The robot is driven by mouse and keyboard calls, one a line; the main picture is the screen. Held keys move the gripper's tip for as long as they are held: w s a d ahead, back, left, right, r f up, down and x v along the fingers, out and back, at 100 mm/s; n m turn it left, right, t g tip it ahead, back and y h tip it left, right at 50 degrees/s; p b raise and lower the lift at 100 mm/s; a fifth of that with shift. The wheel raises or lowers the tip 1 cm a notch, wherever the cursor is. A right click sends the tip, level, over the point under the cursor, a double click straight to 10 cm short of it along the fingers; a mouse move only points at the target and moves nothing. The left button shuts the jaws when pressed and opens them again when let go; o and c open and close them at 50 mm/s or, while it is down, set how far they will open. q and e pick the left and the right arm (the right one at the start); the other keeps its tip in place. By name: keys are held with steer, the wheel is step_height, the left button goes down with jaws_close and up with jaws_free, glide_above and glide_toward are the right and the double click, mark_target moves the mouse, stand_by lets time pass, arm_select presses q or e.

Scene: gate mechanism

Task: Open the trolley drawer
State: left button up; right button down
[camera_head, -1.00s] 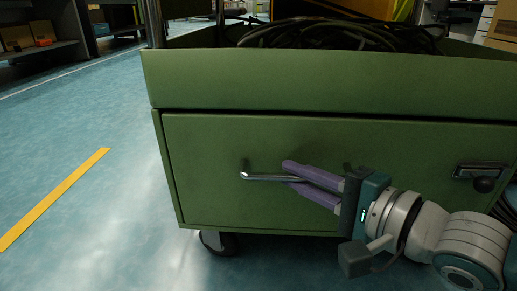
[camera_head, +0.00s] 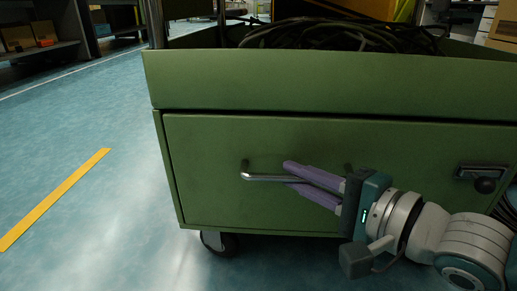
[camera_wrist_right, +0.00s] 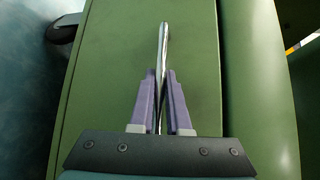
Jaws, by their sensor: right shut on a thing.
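The green trolley drawer (camera_head: 220,190) fills the lower front of the trolley. Its front looks flush with the trolley body. A shiny metal bar handle (camera_head: 262,178) is fixed across the drawer front; it also shows in the right wrist view (camera_wrist_right: 163,45). My right gripper (camera_head: 288,174) is at the handle with its purple fingers on either side of the bar, shut on it. In the right wrist view the fingers (camera_wrist_right: 161,75) press close around the bar, whose far end sticks out beyond them. The handle's near end is hidden by the gripper. My left gripper is out of view.
A latch with a dark round knob (camera_head: 484,185) sits at the drawer's right side. Black cables (camera_head: 330,34) lie in the trolley's upper tray. A caster wheel (camera_head: 222,243) stands below. The blue floor to the left is open, with a yellow stripe (camera_head: 55,198).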

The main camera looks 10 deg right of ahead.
steer(key=shift+s+a+r+p, duration=0.2)
steer(key=shift+s+p, duration=0.2)
steer(key=shift+p, duration=0.2)
steer(key=s+a+p, duration=0.3)
steer(key=s+p, duration=0.1)
steer(key=s, duration=0.8)
steer(key=s+a+p, duration=0.4)
steer(key=s, duration=0.8)
steer(key=shift+s+f+p, duration=0.15)
steer(key=shift+s+p, duration=0.25)
steer(key=c, duration=0.9)
jaws_free()
